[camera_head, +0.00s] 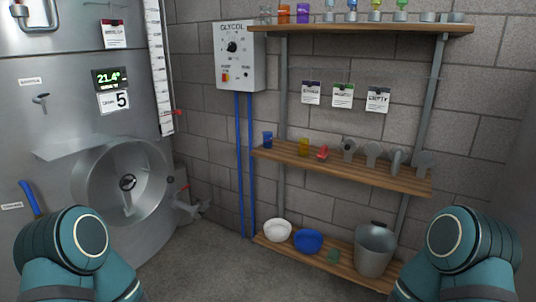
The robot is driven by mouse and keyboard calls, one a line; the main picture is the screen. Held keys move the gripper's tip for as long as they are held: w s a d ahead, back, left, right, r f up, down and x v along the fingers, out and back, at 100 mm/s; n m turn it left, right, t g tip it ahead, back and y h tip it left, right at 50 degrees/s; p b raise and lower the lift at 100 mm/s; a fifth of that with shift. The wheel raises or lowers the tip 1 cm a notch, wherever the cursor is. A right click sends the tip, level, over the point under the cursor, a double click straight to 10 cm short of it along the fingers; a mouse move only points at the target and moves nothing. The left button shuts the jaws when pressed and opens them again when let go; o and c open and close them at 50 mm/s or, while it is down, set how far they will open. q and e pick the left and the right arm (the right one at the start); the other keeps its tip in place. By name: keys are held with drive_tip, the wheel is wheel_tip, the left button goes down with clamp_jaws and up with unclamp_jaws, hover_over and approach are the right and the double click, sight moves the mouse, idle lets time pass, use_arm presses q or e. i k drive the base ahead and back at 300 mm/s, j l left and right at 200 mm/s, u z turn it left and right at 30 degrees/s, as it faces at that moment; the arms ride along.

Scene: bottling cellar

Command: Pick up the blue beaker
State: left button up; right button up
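A small blue beaker (267,140) stands upright at the left end of the middle wooden shelf (342,170). A yellow vessel (303,147) stands to its right, a little apart. My two teal arms show at the bottom left and bottom right corners, far in front of the shelf. Neither gripper is in view, so I cannot see whether they hold anything.
A red item (322,153) and several grey fittings (372,152) fill the rest of the middle shelf. Bowls and a metal bucket (374,250) stand on the bottom shelf. A glycol control box (239,57) hangs at upper left of the shelves. A steel tank (70,100) stands left. Floor between is clear.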

sight(267, 135)
drive_tip(key=i, duration=0.55)
drive_tip(key=i+j+z, duration=0.1)
drive_tip(key=z, duration=0.4)
drive_tip(key=i+j+z, duration=0.15)
drive_tip(key=z, duration=0.3)
drive_tip(key=i+j+z, duration=0.15)
drive_tip(key=j, duration=0.15)
drive_tip(key=j+z, duration=0.15)
drive_tip(key=j, duration=0.15)
drive_tip(key=i+j+z, duration=0.2)
drive_tip(key=j, duration=0.15)
drive_tip(key=i+j, duration=0.1)
drive_tip(key=j, duration=0.35)
drive_tip(key=j+z, duration=0.15)
drive_tip(key=j, duration=0.35)
drive_tip(key=i, duration=0.05)
